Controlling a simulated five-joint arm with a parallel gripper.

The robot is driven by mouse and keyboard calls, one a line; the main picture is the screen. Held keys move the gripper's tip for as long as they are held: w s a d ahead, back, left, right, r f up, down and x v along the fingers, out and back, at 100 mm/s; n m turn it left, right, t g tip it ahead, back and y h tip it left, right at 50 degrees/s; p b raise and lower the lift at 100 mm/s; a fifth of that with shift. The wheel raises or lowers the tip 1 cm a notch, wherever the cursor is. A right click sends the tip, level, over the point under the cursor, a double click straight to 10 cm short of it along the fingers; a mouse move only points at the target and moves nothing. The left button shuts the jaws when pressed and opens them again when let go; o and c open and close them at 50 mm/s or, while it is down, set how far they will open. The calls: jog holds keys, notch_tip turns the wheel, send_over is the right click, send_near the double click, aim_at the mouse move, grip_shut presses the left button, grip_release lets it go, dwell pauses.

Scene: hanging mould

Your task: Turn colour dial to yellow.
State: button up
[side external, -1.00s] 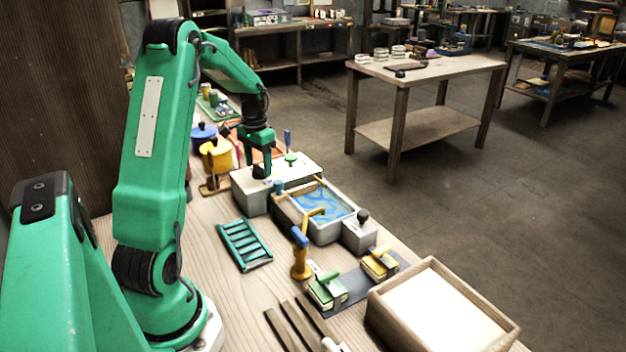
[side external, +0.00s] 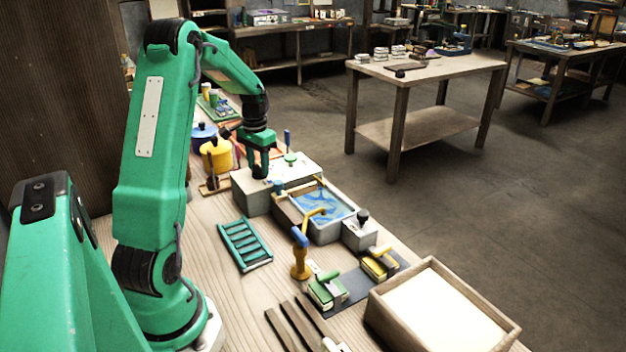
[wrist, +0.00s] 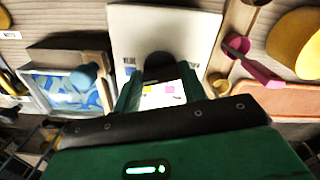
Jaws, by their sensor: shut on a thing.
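The colour dial (wrist: 158,64) is a dark round knob on a pale grey box (wrist: 165,25). It shows between my fingers in the wrist view, with yellow and pink patches beside it on a white plate. My gripper (side external: 260,172) points down onto the top of the box (side external: 250,201) in the side view and is shut on the dial. The fingers hide much of the dial, and I cannot tell which colour it points to.
A tray of blue marbled liquid (side external: 335,213) adjoins the box, with a yellow tap-like handle over it. A yellow pot (side external: 217,156) stands behind. A green rack (side external: 244,244) lies in front. A wooden-framed tray (side external: 440,300) is at the lower right.

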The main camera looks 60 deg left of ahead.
aim_at(259, 166)
jog(key=n, duration=0.4)
jog(key=shift+r+n, duration=0.1)
jog(key=shift+n, duration=0.3)
jog(key=n, duration=0.4)
jog(key=shift+w, duration=0.1)
jog(key=shift+n, duration=0.3)
jog(key=o, duration=1)
jog(key=shift+r, duration=3.9)
